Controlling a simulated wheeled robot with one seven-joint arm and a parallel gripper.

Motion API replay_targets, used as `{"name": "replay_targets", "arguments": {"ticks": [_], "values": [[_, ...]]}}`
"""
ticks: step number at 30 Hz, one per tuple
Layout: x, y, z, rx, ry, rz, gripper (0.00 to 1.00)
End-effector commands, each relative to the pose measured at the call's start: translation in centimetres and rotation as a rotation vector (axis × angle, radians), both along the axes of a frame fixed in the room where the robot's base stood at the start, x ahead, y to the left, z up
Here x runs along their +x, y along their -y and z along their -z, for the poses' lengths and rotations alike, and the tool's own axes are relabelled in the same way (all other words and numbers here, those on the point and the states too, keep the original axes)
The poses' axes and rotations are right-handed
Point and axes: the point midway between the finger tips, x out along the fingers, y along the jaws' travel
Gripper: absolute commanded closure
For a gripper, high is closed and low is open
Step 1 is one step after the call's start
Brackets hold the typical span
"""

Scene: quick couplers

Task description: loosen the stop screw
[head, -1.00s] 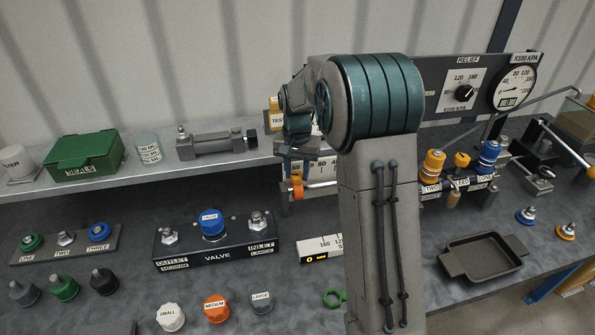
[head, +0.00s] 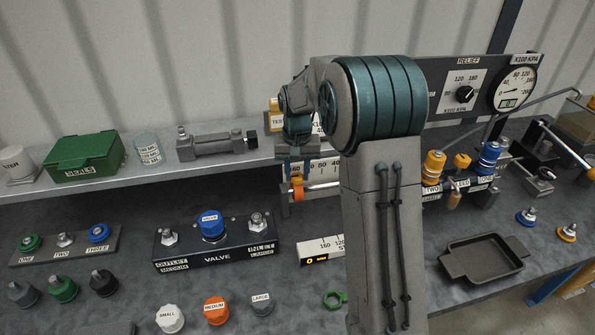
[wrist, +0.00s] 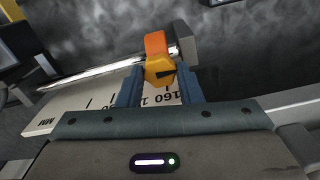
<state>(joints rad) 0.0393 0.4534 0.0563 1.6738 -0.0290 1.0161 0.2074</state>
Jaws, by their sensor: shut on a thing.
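The stop screw (wrist: 159,71) is a yellow knob on an orange stop collar (wrist: 156,43), which sits on a bright metal rod above a white millimetre scale (wrist: 100,108). My gripper (wrist: 159,86) has its two blue fingers on either side of the yellow knob and is shut on it. In the head view the orange collar (head: 297,194) shows on the rod under the shelf edge, just below my gripper (head: 296,172). My arm hides part of the rod and scale there, and the fingertips are small.
A grey shelf (head: 110,182) with a green seals box (head: 85,157) runs behind the bench. A valve block (head: 215,243) stands front left of the stop. A dark tray (head: 485,257) and a coupler rack (head: 460,187) lie to the right of my arm.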

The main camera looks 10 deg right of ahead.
Motion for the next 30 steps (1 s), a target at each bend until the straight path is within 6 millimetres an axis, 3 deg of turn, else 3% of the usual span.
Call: {"name": "replay_targets", "arguments": {"ticks": [1, 2, 14, 17, 30], "values": [[0.1, 0.0, -0.2, 0.0, 0.007, -0.001, 0.9], [0.2, 0.0, -0.2, 0.0, 0.007, -0.001, 0.59], [0.1, 0.0, -0.7, 0.0, 0.005, 0.0, 0.58], [0.1, 0.0, -2.1, 0.0, 0.007, 0.001, 0.58], [0.1, -0.1, -11.6, 0.001, 0.008, 0.0, 0.58]]}}
